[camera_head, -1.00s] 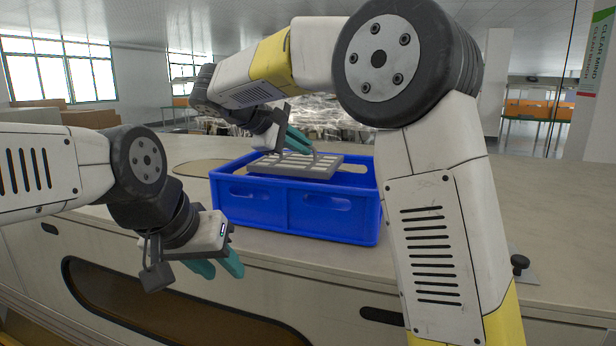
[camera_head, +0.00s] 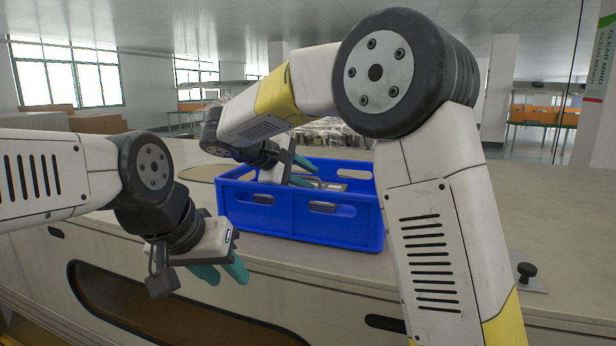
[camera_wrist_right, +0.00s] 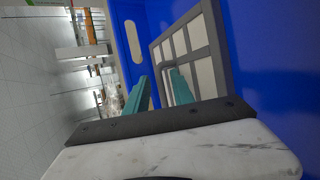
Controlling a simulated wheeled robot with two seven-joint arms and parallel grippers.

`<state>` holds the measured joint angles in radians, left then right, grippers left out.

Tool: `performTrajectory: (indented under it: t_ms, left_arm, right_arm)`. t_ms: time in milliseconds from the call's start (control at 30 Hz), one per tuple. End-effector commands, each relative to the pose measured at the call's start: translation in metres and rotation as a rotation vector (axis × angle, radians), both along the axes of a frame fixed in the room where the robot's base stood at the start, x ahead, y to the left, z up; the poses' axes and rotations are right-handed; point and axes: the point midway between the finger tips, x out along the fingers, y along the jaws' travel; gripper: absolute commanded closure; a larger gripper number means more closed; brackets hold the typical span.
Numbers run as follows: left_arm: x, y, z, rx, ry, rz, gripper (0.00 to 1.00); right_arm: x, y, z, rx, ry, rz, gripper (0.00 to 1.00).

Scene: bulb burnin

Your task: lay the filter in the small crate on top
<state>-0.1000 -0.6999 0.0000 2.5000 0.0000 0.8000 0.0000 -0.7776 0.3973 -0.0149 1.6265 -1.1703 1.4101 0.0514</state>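The filter is a grey frame with pale square cells. In the right wrist view the filter (camera_wrist_right: 205,52) is inside the blue crate (camera_wrist_right: 265,75). In the head view only a bit of the filter (camera_head: 334,186) shows inside the crate (camera_head: 300,222); the crate's front wall and my right arm hide the rest. My right gripper (camera_head: 314,177) reaches down into the crate at the filter. Its teal fingers (camera_wrist_right: 161,80) stand apart beside the filter's handle and frame; contact cannot be told.
The crate stands on a pale counter (camera_head: 540,215). The counter right of my right arm is mostly clear, with a small black knob (camera_head: 526,269) near its front. A round tan patch (camera_head: 203,173) lies left of the crate.

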Motion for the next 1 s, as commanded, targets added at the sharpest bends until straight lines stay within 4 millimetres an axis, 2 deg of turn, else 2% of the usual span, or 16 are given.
performTrajectory:
  t_ms: [233, 333, 733, 1000]
  left_arm:
    - [0.000, 0.000, 0.000, 0.000, 0.000, 0.000, 0.64]
    - [0.000, 0.000, 0.000, 0.000, 0.000, 0.000, 0.64]
    - [0.000, 0.000, 0.000, 0.000, 0.000, 0.000, 0.64]
    - [0.000, 0.000, 0.000, 0.000, 0.000, 0.000, 0.64]
  right_arm:
    - [0.000, 0.000, 0.002, 0.001, 0.000, -0.001, 0.70]
    - [-0.006, 0.007, 0.007, 0.001, 0.000, 0.002, 0.70]
    - [-0.056, 0.056, 0.048, 0.002, -0.001, 0.003, 0.70]
    - [-0.073, 0.072, 0.063, 0.001, 0.001, 0.001, 0.70]
